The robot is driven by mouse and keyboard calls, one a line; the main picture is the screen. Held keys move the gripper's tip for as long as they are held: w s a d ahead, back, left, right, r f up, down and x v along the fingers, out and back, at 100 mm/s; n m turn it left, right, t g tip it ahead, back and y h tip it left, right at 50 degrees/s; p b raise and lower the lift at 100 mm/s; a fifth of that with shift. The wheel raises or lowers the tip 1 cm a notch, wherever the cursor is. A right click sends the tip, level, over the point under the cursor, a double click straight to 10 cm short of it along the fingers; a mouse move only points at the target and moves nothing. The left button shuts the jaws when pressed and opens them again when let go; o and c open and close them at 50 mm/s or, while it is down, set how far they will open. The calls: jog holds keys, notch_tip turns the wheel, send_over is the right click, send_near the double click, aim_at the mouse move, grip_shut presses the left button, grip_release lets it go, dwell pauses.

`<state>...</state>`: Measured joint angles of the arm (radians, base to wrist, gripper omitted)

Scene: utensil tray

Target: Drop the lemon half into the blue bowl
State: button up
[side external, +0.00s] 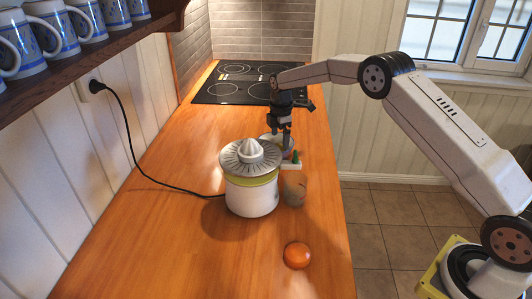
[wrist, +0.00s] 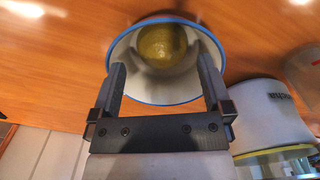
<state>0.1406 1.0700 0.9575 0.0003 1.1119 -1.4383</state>
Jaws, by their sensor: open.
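The blue-rimmed bowl (wrist: 192,88), pale inside, lies below my gripper in the wrist view. A round yellow-green piece, the lemon half (wrist: 160,46), shows inside the bowl against its far wall, clear of both fingers. My gripper (wrist: 162,64) is open, its fingers spread apart over the bowl with nothing between them. In the side view my gripper (side external: 281,130) points down behind the juicer. There the bowl is mostly hidden and the lemon half cannot be made out.
A white juicer (side external: 251,195) with a ribbed cone stands in front of my gripper, its black cord running left to the wall. A brownish cup (side external: 294,190) stands beside it. An orange fruit (side external: 297,255) lies nearer. A black hob (side external: 238,85) is behind.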

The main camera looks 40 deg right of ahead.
notch_tip(320, 180, up, 8)
dwell(0.5)
jog(key=shift+f, duration=0.1)
dwell(0.4)
jog(key=s+a+r+m+t, duration=0.15)
jog(key=s+a+m, duration=0.3)
jog(key=s, duration=0.45)
jog(key=s+a+r+m+t, duration=0.1)
jog(key=s+a+r+m, duration=0.25)
jog(key=s+m, duration=0.45)
jog(key=s+f+m, duration=0.1)
jog(key=s+f, duration=0.3)
jog(key=s, duration=0.3)
jog(key=s+f+m, duration=0.1)
jog(key=s+f, duration=0.3)
jog(key=s, duration=0.4)
jog(key=shift+s+a, duration=0.3)
dwell(0.4)
